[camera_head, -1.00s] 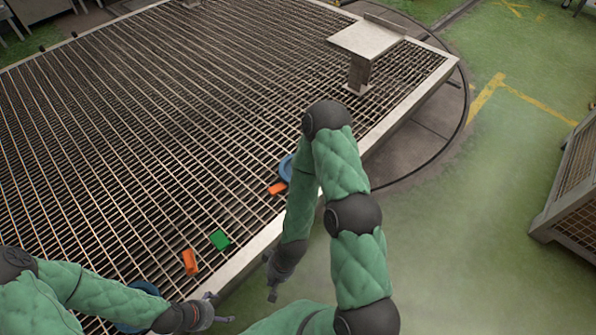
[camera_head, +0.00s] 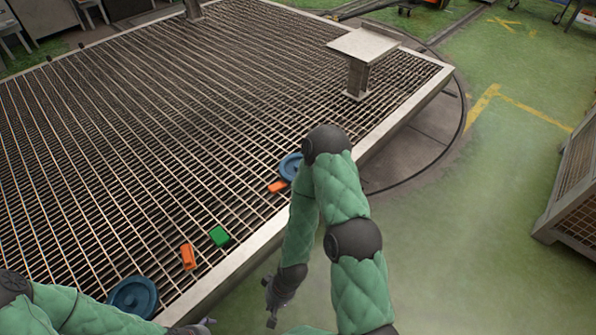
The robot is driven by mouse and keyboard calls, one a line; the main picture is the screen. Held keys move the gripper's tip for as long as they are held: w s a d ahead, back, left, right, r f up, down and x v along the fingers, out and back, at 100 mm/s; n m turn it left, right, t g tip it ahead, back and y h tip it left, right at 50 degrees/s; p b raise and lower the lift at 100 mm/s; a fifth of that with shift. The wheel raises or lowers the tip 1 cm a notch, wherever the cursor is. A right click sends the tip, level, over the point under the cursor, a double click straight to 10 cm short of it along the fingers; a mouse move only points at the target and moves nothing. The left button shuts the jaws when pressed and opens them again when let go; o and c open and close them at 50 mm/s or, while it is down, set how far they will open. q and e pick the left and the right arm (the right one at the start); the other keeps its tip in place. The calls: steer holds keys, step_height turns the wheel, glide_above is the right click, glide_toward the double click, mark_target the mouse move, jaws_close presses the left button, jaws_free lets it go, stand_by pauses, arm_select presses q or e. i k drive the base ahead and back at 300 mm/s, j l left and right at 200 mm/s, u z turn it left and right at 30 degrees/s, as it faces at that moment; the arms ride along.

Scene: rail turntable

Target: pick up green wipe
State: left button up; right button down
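The green wipe (camera_head: 219,236) is a small green block on the metal grating near its front right edge. An orange block (camera_head: 188,257) lies just left of and below it. My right gripper (camera_head: 270,302) hangs beyond the platform edge, to the right of and below the wipe, apart from it. Its fingers look spread and nothing shows between them. My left gripper (camera_head: 205,326) is at the bottom edge of the picture, partly cut off, below the wipe and apart from it. Its opening cannot be made out.
The grating platform (camera_head: 262,243) has a raised metal rim. A blue round dish (camera_head: 133,297) lies at lower left, and another blue round thing (camera_head: 290,167) lies beside an orange block (camera_head: 278,186). A metal pedestal (camera_head: 363,60) stands farther back.

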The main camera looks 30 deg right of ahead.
mark_target(219, 236)
steer(key=i+l, duration=0.1)
steer(key=l, duration=0.2)
steer(key=i+l, duration=0.1)
steer(key=l, duration=0.25)
steer(key=i+l, duration=0.1)
steer(key=l, duration=0.2)
steer(key=l+u, duration=0.1)
steer(key=u, duration=1.45)
